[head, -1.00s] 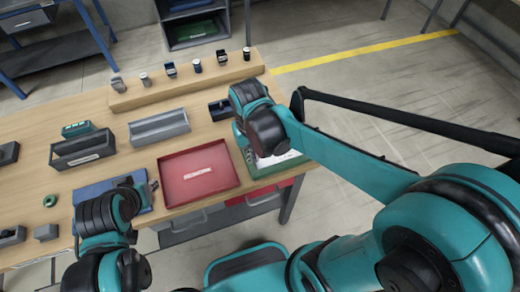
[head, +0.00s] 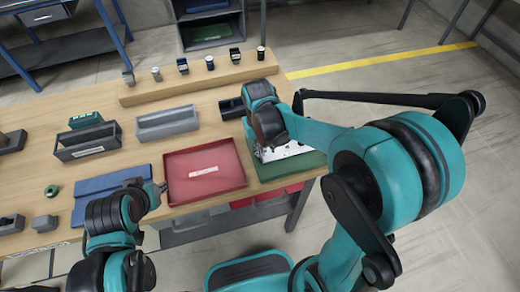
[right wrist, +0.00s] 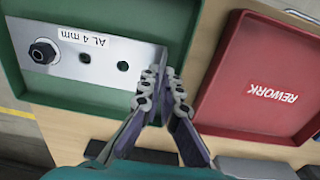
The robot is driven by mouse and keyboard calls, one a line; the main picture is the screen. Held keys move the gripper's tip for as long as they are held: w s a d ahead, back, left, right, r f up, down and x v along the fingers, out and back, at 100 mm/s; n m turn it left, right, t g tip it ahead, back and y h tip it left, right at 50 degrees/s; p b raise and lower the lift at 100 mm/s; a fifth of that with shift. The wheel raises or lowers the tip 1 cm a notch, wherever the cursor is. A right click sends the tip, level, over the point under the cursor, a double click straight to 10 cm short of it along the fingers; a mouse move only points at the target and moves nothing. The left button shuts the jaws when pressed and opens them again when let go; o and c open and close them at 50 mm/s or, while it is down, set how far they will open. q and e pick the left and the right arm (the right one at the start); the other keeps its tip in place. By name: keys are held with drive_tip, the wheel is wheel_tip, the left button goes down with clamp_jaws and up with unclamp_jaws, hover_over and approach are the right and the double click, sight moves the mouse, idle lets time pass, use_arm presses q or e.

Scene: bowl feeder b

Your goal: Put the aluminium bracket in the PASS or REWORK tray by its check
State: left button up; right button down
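The aluminium bracket (right wrist: 100,68) is a pale metal plate with a dark nut, holes and an "AL 4 mm" label. It is over the green tray (right wrist: 72,98), and I cannot tell whether it touches the tray floor. In the head view the bracket (head: 287,150) is partly hidden by my right arm. My right gripper (right wrist: 160,84) has its fingers closed together at the bracket's end edge. The red tray (right wrist: 268,62) marked REWORK is empty beside it; it also shows in the head view (head: 180,164). My left gripper (head: 159,187) is by the blue mat (head: 92,190), its fingers unclear.
Grey bins (head: 167,123) and (head: 88,143) stand behind the trays. A wooden ledge (head: 200,78) with several small parts runs along the back. A green ring (head: 51,191) and grey blocks (head: 45,223) are at the left. The table ends just right of the green tray.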

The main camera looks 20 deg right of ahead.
drive_tip(key=shift+f, duration=0.1)
drive_tip(key=shift+f+b, duration=0.5)
drive_tip(key=shift+f, duration=0.05)
drive_tip(key=c, duration=1.7)
unclamp_jaws()
wheel_tip(320, 180, up, 13)
drive_tip(key=p, duration=0.5)
drive_tip(key=shift+s+d+r+t, duration=0.25)
drive_tip(key=shift+s+d+t, duration=0.55)
drive_tip(key=shift+s+t, duration=0.65)
drive_tip(key=shift+s+d+r+t, duration=0.2)
drive_tip(key=shift+s+d+t, duration=0.65)
drive_tip(key=shift+s, duration=1.15)
drive_tip(key=shift+s+d+r+t, duration=0.25)
drive_tip(key=shift+s+d+t, duration=0.45)
drive_tip(key=shift+s+t, duration=0.8)
